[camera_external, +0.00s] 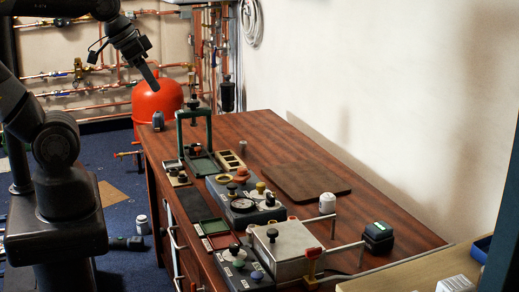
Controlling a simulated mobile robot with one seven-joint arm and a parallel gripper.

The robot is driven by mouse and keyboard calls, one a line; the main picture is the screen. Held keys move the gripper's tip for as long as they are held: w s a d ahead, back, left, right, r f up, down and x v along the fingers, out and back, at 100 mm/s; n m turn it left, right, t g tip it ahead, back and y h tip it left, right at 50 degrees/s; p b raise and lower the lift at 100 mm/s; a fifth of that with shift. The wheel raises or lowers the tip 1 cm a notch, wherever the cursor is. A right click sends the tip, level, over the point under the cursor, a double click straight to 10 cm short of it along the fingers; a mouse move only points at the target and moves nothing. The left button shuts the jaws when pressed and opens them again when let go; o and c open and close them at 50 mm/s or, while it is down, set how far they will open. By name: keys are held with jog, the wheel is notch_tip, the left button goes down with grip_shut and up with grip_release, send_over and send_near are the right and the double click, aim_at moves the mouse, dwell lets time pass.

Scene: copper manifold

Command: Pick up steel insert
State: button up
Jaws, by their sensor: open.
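I cannot make out the steel insert for certain at this size.
A green press frame (194,128) stands near the far end. Control boxes with knobs (245,200) and a silver box (290,245) line the front edge. A brown board (304,180) lies flat. Copper pipes and the red tank (158,100) are behind.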

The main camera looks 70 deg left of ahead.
jog(key=w+a+r+y, duration=0.1)
jog(key=w+a, duration=0.3)
jog(key=w, duration=0.4)
jog(key=w+a, duration=0.4)
jog(key=w, duration=0.5)
jog(key=n+g, duration=0.1)
jog(key=n, duration=0.2)
send_over(243, 142)
jog(key=s+d, duration=0.1)
jog(key=s, duration=0.2)
notch_tip(243, 142, down, 29)
jog(key=x, duration=0.5)
jog(key=shift+s+a+f, duration=0.1)
jog(key=shift+a+f, duration=0.1)
jog(key=shift+f, duration=0.1)
jog(key=shift+s+x, duration=0.1)
jog(key=shift+x, duration=1.2)
jog(key=shift+s+x, duration=0.15)
jog(key=shift+x, duration=1.15)
jog(key=shift+f, duration=0.1)
